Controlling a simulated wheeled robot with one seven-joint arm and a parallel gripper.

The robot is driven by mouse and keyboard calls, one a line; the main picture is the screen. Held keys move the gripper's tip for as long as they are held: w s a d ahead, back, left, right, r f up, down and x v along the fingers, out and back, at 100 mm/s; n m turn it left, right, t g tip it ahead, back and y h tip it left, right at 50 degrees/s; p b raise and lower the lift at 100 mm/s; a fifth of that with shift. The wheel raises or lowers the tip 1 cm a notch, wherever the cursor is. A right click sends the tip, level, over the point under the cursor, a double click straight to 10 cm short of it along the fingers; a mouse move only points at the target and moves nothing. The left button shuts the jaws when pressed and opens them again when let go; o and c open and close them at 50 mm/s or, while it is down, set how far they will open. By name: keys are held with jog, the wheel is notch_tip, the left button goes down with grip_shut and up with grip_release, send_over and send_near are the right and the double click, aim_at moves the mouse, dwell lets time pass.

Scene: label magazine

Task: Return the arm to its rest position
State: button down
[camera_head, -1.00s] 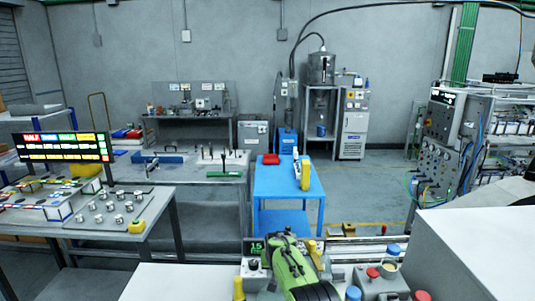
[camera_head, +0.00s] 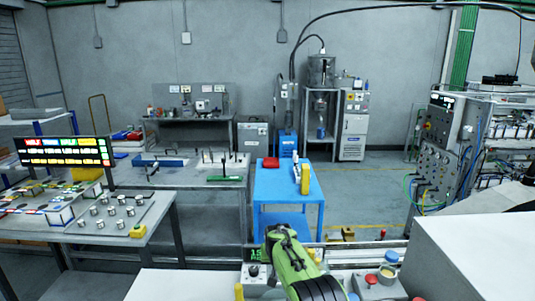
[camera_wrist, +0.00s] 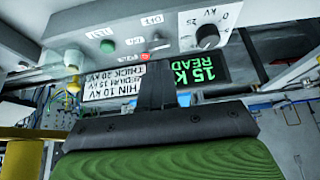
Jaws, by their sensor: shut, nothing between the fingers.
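My green arm (camera_head: 290,268) reaches over the machine at the bottom centre of the head view. My gripper (camera_wrist: 157,85) shows in the wrist view as dark fingers close together, shut with nothing between them. In the head view its fingers are too small to make out. Behind it in the wrist view are a white card (camera_wrist: 113,83) with kV values for thin, medium and thick, and a lit green display (camera_wrist: 202,75) reading 15 kV ready. A grey panel (camera_wrist: 150,30) with a dark knob (camera_wrist: 207,36) is at the top, seen upside down.
A yellow post (camera_wrist: 20,158) stands at the lower left of the wrist view. In the head view, a large white box (camera_head: 480,255) is close on the right, and a red button (camera_head: 371,279) is beside my arm.

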jog(key=shift+r, duration=0.1)
jog(key=s+d+r, duration=0.4)
jog(key=s+r, duration=0.5)
jog(key=r, duration=0.1)
jog(key=s+d+r, duration=0.4)
jog(key=s+r, duration=0.5)
jog(key=r, duration=0.1)
jog(key=s+d+f, duration=0.1)
jog(key=s+d, duration=0.1)
jog(key=s, duration=1.2)
jog(key=s+d+f+b, duration=0.1)
jog(key=s+d+f, duration=0.1)
jog(key=s, duration=1.3)
jog(key=shift+s+d+f, duration=0.15)
